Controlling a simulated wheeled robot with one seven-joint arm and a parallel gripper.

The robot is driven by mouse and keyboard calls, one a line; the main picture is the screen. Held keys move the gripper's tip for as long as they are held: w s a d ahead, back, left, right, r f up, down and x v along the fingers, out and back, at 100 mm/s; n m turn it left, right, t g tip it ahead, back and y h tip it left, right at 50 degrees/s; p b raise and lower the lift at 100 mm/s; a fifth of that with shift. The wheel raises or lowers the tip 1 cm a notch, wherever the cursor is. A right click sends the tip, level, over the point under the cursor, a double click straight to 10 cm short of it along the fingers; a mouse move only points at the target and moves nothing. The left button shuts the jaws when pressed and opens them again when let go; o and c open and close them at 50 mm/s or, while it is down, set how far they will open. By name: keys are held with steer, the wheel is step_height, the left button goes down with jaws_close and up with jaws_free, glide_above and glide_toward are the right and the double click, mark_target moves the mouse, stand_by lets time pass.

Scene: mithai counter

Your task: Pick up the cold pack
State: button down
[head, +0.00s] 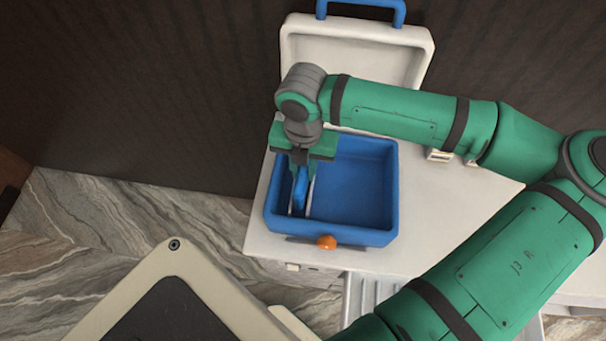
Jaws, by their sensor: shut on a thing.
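The cold pack (300,197) is a slim blue slab standing upright at the left side of the blue inside of a cooler box (386,239). My gripper (303,178) points down into the box from above, with its fingers shut on the upper part of the cold pack. The pack is between light, thin upright edges. My gripper hides its top, and I cannot tell whether its bottom touches the box floor.
The box's white lid (355,55) stands open at the back, with a blue handle (398,14). An orange latch (326,242) is on the front rim. The right part of the box is empty. The white counter (262,240) lies around it, against a dark wall.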

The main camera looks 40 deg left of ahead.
steer(key=shift+r, duration=0.1)
step_height(320, 180, up, 10)
steer(key=shift+f, duration=0.1)
stand_by(0.5)
steer(key=shift+w, duration=0.1)
stand_by(0.7)
